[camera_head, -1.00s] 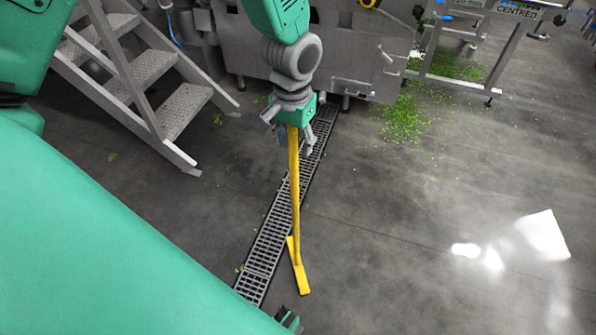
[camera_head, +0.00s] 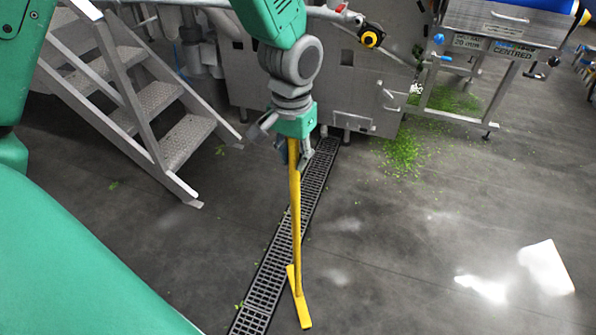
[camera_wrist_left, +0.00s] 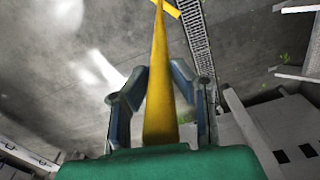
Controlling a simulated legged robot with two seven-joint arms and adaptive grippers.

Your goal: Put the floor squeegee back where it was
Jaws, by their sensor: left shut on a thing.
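The yellow floor squeegee (camera_head: 296,215) hangs nearly upright below my left gripper (camera_head: 293,150) in the head view. Its yellow head (camera_head: 299,297) is at the bottom, over or beside the floor drain; I cannot tell whether it touches the floor. My left gripper is shut on the upper handle. The left wrist view shows the handle (camera_wrist_left: 160,85) between the two fingers, running away to the squeegee head at the top edge. My right gripper is not visible. No holder for the squeegee can be made out.
A slotted drain (camera_head: 265,285) runs along the floor. Metal steps (camera_head: 160,100) stand at the left, and a steel machine (camera_head: 350,85) stands behind the gripper. Green leaf scraps (camera_head: 402,152) lie on the floor right of it. The floor at the right is open.

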